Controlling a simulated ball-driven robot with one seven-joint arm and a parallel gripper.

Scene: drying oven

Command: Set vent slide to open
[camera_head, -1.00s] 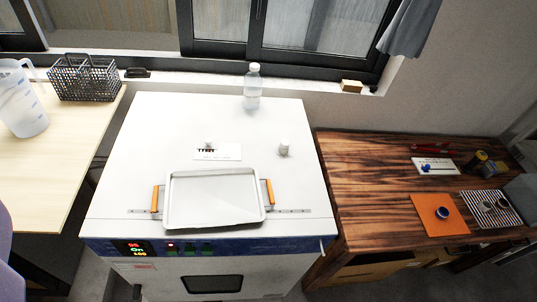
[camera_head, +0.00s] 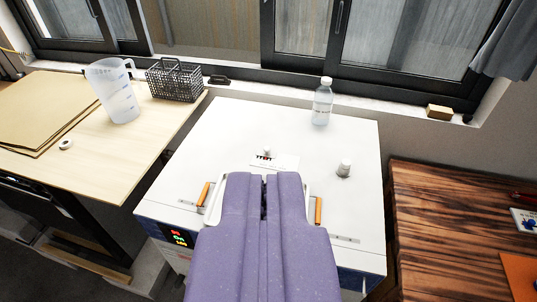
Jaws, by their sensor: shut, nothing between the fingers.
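The drying oven (camera_head: 225,135) is a white box with a flat top and a lit display (camera_head: 179,238) on its front. On its top is a white plate with dark marks and a small grey knob (camera_head: 266,153), which looks like the vent slide; its setting is too small to read. My gripper (camera_head: 264,180) is purple, shut and empty, in the lower middle of the view. Its tips appear just below the plate in the picture and cover part of its lower edge. The gripper also hides most of the tray (camera_head: 214,206).
The tray's orange handles (camera_head: 318,210) show either side of my gripper. A jug (camera_head: 115,92) and a wire basket (camera_head: 174,80) are on the left table. A wooden bench (camera_head: 440,220) is at right.

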